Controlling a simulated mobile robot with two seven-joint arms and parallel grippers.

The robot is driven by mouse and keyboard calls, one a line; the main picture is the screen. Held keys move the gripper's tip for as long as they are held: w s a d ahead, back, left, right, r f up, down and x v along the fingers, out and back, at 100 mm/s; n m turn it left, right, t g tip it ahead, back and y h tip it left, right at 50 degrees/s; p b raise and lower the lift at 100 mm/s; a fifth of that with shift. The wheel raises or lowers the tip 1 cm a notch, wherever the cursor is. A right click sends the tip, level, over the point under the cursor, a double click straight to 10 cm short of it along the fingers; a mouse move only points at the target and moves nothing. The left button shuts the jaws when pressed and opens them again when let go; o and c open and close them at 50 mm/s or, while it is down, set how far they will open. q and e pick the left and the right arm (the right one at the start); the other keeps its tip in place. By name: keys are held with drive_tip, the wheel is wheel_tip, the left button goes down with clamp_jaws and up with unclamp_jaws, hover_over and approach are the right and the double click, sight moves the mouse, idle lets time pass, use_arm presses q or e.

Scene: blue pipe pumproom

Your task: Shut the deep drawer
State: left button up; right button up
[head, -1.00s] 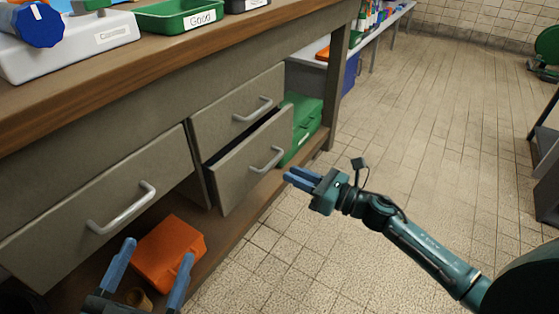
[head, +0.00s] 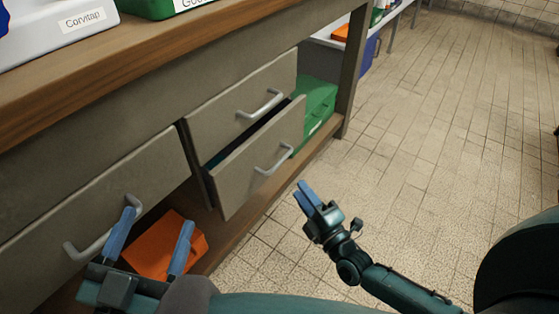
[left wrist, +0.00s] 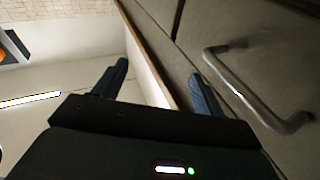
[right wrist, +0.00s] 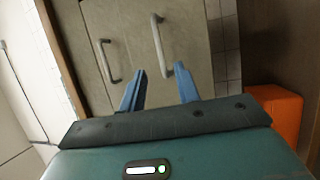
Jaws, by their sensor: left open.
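The lower right drawer (head: 245,172), with a grey front and bar handle (head: 273,158), stands partly out, with a dark gap along its top edge. I take it as the deep drawer. My right gripper (head: 304,190) is ahead of its front and to the right, touching nothing. In the right wrist view its fingers (right wrist: 160,70) are apart and empty, with the lower handle (right wrist: 157,45) beyond them. My left gripper (head: 158,215) is open and empty before the wide left drawer, one finger overlapping its handle (head: 90,245) in view; contact is unclear.
The upper right drawer (head: 235,100) looks shut. An orange box (head: 160,252) and a green box (head: 315,105) sit on the lower shelf. The wooden worktop (head: 120,75) overhangs the drawers. The tiled floor (head: 450,130) at the right is clear.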

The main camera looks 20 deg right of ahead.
sight(280, 160)
use_arm(q)
drive_tip(key=shift+w+r+m+t+h+b, duration=0.25)
drive_tip(key=shift+r+m+t+h+b, duration=0.15)
drive_tip(key=shift+r+m+h+b, duration=0.4)
drive_tip(key=shift+w+r+m+t+h+b, duration=0.25)
drive_tip(key=shift+r+m+t+h+b, duration=0.25)
drive_tip(key=shift+r+b, duration=0.5)
use_arm(e)
drive_tip(key=shift+x, duration=5.5)
drive_tip(key=shift+c, duration=0.3)
clamp_jaws()
